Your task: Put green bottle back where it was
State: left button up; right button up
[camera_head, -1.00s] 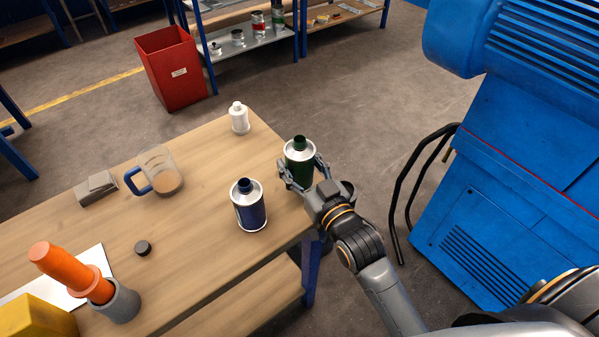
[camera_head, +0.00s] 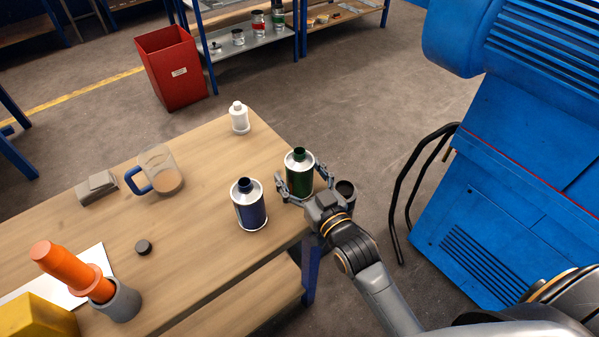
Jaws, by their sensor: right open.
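The green bottle (camera_head: 299,174) has a silver shoulder and a dark open neck. It stands upright near the right corner of the wooden table (camera_head: 200,230). My right gripper (camera_head: 301,181) is open, with one finger on each side of the bottle; whether they touch it I cannot tell. The bottle's base is partly hidden by the gripper. A blue bottle (camera_head: 250,210) of the same shape stands upright just to the left of the gripper. My left gripper is not in view.
A white bottle (camera_head: 239,119) stands at the far edge. A measuring jug (camera_head: 167,179), a grey block (camera_head: 97,188), a black cap (camera_head: 143,247) and an orange object in a grey cup (camera_head: 120,303) lie farther left. A blue machine (camera_head: 500,200) stands at right.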

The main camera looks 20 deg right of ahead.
jog(key=shift+r, duration=0.25)
jog(key=s+d+b, duration=0.1)
jog(key=s+d, duration=0.1)
jog(key=s, duration=0.9)
jog(key=shift+s+b, duration=0.3)
jog(key=shift+s, duration=0.1)
